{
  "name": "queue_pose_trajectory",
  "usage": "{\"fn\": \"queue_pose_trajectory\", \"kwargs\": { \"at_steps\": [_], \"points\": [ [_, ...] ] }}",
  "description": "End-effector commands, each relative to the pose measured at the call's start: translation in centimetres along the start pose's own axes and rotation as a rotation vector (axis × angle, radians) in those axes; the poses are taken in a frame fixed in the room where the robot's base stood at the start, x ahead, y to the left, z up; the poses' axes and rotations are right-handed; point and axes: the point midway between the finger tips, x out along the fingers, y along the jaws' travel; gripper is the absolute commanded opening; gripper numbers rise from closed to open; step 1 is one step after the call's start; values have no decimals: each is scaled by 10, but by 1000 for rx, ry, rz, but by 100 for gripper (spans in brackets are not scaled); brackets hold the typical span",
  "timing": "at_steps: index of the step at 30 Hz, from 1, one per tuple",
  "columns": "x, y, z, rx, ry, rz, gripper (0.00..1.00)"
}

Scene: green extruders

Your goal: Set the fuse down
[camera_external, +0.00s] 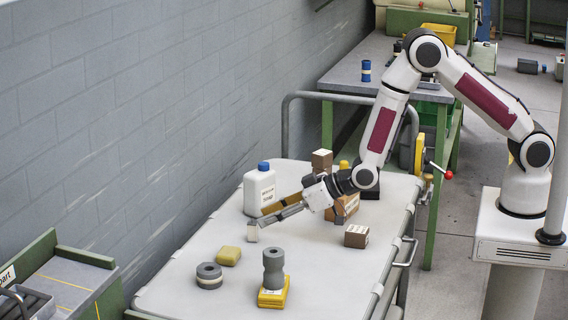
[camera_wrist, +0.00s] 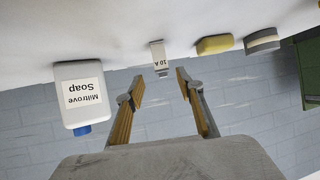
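The fuse (camera_external: 252,231) is a small white block on the pale table, just below and ahead of my fingertips in the external view. In the wrist view the fuse (camera_wrist: 160,58) has a "10 A" label and shows between and beyond the two fingertips, with a gap on each side. My gripper (camera_external: 263,216) reaches low over the table, tilted down to the left. In the wrist view my gripper (camera_wrist: 160,76) has its fingers spread and nothing between the pads. The fuse's underside is hidden, so its contact with the table is hard to tell.
A white soap bottle (camera_external: 259,190) with a blue cap stands close behind my gripper. Brown boxes (camera_external: 356,236) lie to the right.

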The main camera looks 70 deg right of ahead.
Motion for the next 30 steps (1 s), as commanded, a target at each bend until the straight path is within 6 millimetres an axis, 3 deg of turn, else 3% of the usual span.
{"fn": "queue_pose_trajectory", "kwargs": {
  "at_steps": [8, 22, 30],
  "points": [
    [5, -1, 0, 0, 0, 0, 37],
    [43, -5, -2, 0, -1, 0, 37],
    [52, -5, -3, 0, 0, 0, 37]
  ]
}}
